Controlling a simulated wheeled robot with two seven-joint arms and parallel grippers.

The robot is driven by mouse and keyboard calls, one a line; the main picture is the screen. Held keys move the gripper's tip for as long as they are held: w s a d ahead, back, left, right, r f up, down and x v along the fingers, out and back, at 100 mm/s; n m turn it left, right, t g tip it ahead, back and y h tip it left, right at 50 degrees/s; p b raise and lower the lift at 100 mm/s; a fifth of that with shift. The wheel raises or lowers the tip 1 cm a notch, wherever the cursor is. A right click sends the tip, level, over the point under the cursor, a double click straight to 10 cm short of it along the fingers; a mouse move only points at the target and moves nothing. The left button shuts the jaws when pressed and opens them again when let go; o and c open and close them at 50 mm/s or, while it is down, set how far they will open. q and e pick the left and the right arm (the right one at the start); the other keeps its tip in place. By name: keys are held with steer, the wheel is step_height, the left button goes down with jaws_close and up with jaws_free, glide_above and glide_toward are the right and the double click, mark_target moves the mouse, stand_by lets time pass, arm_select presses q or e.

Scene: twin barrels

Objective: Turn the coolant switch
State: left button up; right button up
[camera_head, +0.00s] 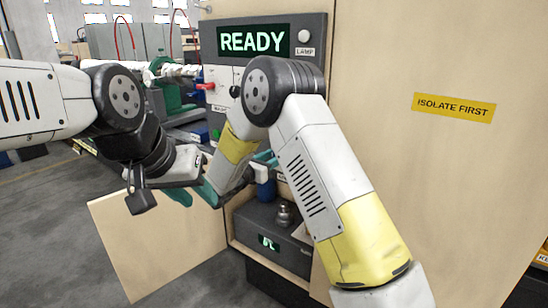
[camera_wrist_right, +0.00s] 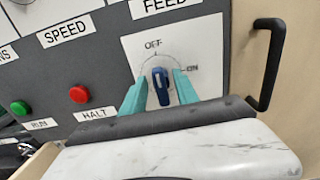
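A blue switch knob (camera_wrist_right: 160,86) sits on a white plate marked OFF above and ON to the right, in the right wrist view. Its handle stands nearly upright, with its upper end towards OFF. A name for this switch is not readable there. My right gripper (camera_wrist_right: 160,80) has its two teal fingers on either side of the knob, with a narrow gap showing on each side. In the head view the right gripper (camera_head: 265,158) is mostly hidden behind my right forearm. My left gripper (camera_head: 193,197) hangs left of that forearm, its teal fingers apart and empty.
A black handle (camera_wrist_right: 267,65) stands out right of the switch. A green button (camera_wrist_right: 19,108) and a red button (camera_wrist_right: 79,94) lie to its left. The READY display (camera_head: 254,41) is lit. A wooden panel (camera_head: 150,240) juts out low on the left.

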steer(key=shift+w+d, duration=0.2)
steer(key=shift+w, duration=0.05)
jaws_close()
